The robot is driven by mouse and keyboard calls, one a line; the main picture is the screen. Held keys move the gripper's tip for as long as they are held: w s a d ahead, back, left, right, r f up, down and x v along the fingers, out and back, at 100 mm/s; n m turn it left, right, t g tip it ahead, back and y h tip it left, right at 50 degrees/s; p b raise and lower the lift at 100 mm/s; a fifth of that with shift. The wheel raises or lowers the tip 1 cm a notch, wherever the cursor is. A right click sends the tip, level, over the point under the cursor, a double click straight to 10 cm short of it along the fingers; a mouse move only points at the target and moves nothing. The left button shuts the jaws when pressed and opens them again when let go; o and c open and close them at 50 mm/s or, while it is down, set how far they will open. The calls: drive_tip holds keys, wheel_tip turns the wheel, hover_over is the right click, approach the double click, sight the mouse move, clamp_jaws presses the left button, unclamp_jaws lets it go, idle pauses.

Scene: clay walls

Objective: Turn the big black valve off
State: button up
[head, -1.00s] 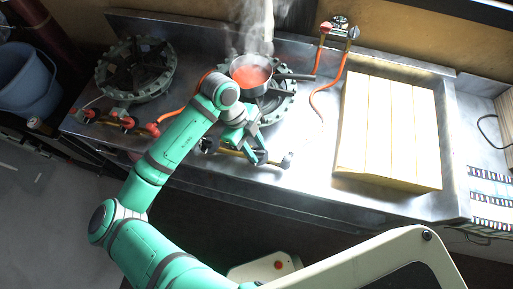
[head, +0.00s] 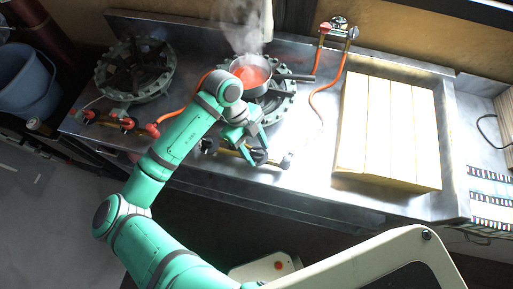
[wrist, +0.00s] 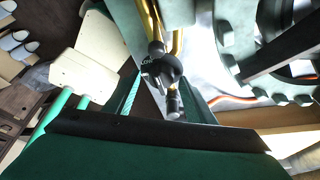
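The big black valve (head: 258,157) is a round black knob on the brass pipe in front of the right burner. In the wrist view the dark green fingers stand apart on either side of the knob, with gaps visible. Contact with the knob cannot be told. Smaller black knobs (head: 287,161) (head: 209,146) sit on the same pipe, to either side.
A steaming pot of red liquid (head: 253,74) sits on the right burner (head: 283,106), close behind my gripper. A left burner (head: 135,70) has red knobs (head: 127,123). An orange hose (head: 322,103) and a pale wooden board (head: 388,131) lie to the right.

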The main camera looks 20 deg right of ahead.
drive_tip(key=v, duration=1)
drive_tip(key=shift+r, duration=0.4)
drive_tip(key=shift+a, duration=0.1)
drive_tip(key=shift+w, duration=0.1)
